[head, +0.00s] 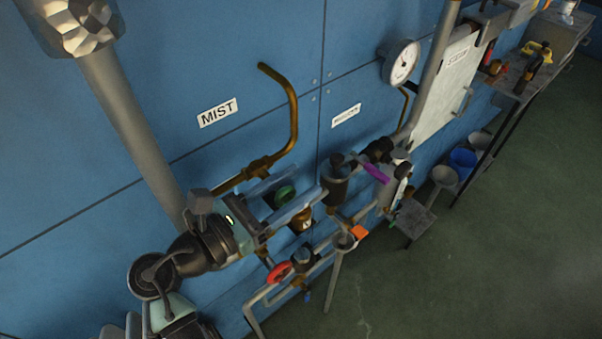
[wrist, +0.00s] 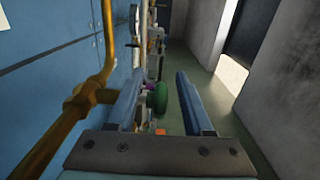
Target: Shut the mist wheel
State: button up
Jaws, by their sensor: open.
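The green wheel (head: 284,195) sits on the piping at the blue wall, below and right of the "MIST" label (head: 217,112). A bent brass pipe (head: 293,110) rises above it. My gripper (head: 308,181) is open, with its two fingers pointing right along the wall. In the head view the green wheel shows between the fingers. In the wrist view the green wheel (wrist: 157,98) also appears between the fingers of my gripper (wrist: 158,75), nearer the left one. I cannot tell whether either finger touches it. The wheel's stem is hidden.
A red wheel (head: 279,272) sits lower on the pipes. A purple lever (head: 374,172) and an orange handle (head: 359,232) lie to the right. A gauge (head: 401,63) is on the wall. The brass pipe (wrist: 106,60) passes close left of my gripper. Open floor lies right.

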jog(key=shift+x, duration=0.8)
jog(key=shift+a, duration=0.1)
grip_shut()
